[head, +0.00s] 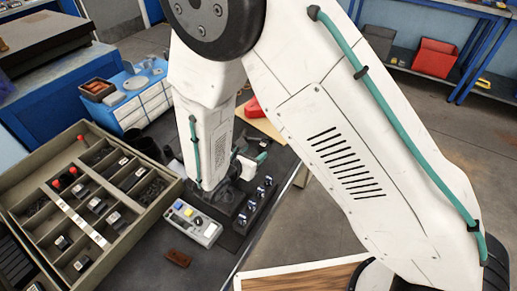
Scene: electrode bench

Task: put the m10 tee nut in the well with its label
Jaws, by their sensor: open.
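My gripper (228,193) is a dark shape at the lower end of my white arm, low over the dark mat; it is open, though its fingers are hard to make out. A large olive tray (152,207) at the left is divided into wells. Several wells have small white labels with dark marks, too small to read. A pale strip (82,222) runs across the tray's middle. I cannot make out the m10 tee nut; it may be hidden by my arm or too small to tell.
A grey box with coloured buttons (192,224) and a dark block with several bright-topped posts (248,212) stand near my gripper. A brown piece (178,258) lies in front. A blue-and-white drawer unit (145,102) stands behind. The floor at the right is clear.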

